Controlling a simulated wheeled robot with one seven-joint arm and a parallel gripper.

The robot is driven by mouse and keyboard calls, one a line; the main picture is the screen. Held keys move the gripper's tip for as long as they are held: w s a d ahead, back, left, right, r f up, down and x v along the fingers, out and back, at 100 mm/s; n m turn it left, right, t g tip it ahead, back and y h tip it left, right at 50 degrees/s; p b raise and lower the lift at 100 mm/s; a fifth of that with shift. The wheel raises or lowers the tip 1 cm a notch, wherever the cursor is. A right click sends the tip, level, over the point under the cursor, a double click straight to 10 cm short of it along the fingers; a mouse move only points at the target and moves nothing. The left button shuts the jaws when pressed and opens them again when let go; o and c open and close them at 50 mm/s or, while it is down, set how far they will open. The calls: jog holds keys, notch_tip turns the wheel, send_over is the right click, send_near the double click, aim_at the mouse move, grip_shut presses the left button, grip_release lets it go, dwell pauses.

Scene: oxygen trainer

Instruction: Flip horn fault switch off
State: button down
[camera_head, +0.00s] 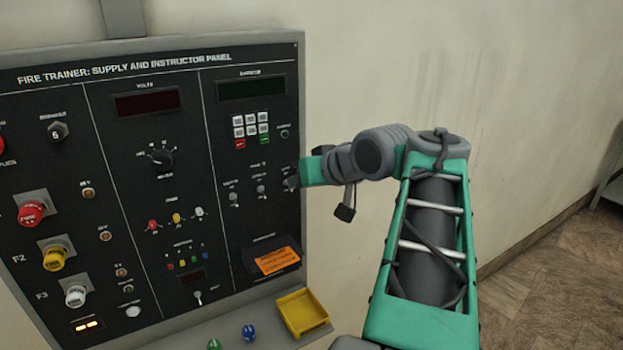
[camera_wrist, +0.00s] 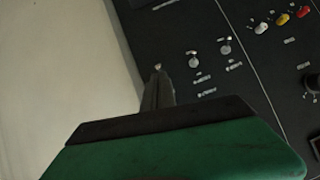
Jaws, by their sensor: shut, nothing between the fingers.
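A row of small toggle switches sits low in the right column of the black panel (camera_head: 222,130). The left toggle (camera_head: 234,198) and the middle toggle (camera_head: 261,190) are clear of my gripper; they also show in the wrist view as a far toggle (camera_wrist: 226,48) and a nearer toggle (camera_wrist: 192,62). My gripper (camera_head: 292,183) is shut and empty, its tip at the rightmost toggle, which it mostly covers. In the wrist view the closed fingers (camera_wrist: 157,75) point at that spot; contact cannot be told. The labels are too blurred to show which toggle is the horn fault switch.
An orange label (camera_head: 277,262) is below. A yellow tray (camera_head: 303,312), a blue knob (camera_head: 249,332) and a green knob (camera_head: 214,344) are on the ledge. Bare wall lies to the right.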

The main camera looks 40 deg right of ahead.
jog(key=shift+w+a+r, duration=0.1)
jog(key=shift+a+r, duration=0.1)
jog(key=shift+w+d+r+p, duration=0.1)
jog(key=shift+w+r+p, duration=0.1)
jog(key=shift+w, duration=0.15)
jog(key=shift+w+d+r+p, duration=0.1)
jog(key=shift+w+p, duration=0.05)
jog(key=shift+w, duration=0.15)
